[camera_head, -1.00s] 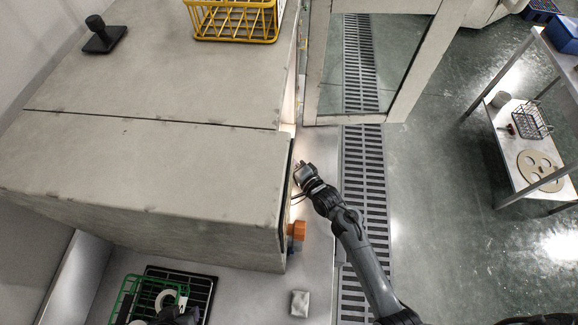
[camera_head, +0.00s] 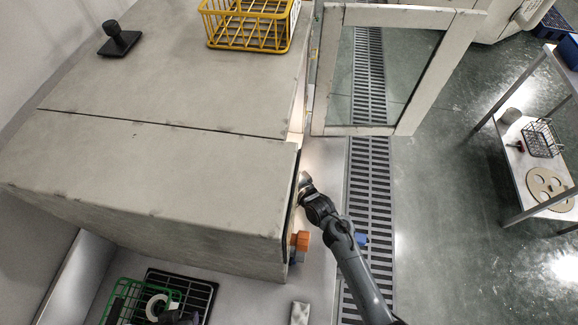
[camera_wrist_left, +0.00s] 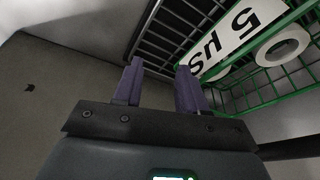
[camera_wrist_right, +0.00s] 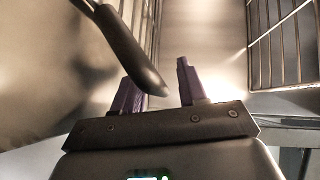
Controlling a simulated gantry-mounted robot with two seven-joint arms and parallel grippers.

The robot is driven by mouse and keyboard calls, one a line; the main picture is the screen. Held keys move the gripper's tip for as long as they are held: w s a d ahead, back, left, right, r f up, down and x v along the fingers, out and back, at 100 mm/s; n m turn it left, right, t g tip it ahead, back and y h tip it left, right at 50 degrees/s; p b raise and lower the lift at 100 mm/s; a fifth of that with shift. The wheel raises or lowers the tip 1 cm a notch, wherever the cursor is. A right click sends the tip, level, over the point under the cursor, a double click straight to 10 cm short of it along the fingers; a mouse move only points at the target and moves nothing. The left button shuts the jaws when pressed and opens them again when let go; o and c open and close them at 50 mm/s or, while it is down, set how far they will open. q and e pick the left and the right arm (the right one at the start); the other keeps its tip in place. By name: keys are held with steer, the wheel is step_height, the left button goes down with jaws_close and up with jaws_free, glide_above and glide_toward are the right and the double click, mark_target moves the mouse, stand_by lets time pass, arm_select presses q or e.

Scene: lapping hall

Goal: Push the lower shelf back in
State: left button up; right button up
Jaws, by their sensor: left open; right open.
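The grey cabinet (camera_head: 150,185) fills the left of the head view, its door swung open. The shelves inside are hidden there by its top. In the right wrist view, wire grids stand at the right (camera_wrist_right: 285,45) and left (camera_wrist_right: 150,30) of a lit interior; I cannot tell which is the lower shelf. My right gripper (camera_wrist_right: 158,92) is open at the cabinet's front opening, partly hidden in the head view. A dark rounded bar (camera_wrist_right: 130,50) crosses near its left finger; contact is unclear. My left gripper (camera_wrist_left: 158,85) is open and empty beside the green wire rack (camera_wrist_left: 265,90).
The framed glass door (camera_head: 398,65) stands open beyond my right arm. An orange knob (camera_head: 300,240) sticks out at the cabinet's front. A yellow basket (camera_head: 245,25) and black-handled piece (camera_head: 118,40) sit on top. A black rack (camera_head: 190,280) lies below. A side shelf (camera_head: 530,175) stands right.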

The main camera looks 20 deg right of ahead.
steer(key=shift+r, duration=0.65)
step_height(320, 180, up, 3)
steer(key=shift+a+r+p, duration=0.1)
steer(key=shift+p, duration=0.35)
steer(key=o, duration=0.6)
steer(key=shift+s+d+r+p, duration=0.35)
steer(key=shift+s+d+r, duration=0.6)
steer(key=shift+d+r, duration=0.1)
steer(key=shift+o, duration=0.2)
steer(key=s+d+r+p, duration=0.1)
steer(key=s+d+r, duration=0.3)
steer(key=shift+s+d+r, duration=0.15)
steer(key=shift+s+d, duration=0.1)
steer(key=shift+s, duration=0.1)
steer(key=shift+s+d+r, duration=0.15)
steer(key=shift+s+d, duration=0.2)
steer(key=shift+s, duration=0.1)
steer(key=c, duration=0.6)
steer(key=shift+s+d, duration=0.3)
steer(key=shift+d, duration=0.25)
steer(key=shift+c, duration=0.2)
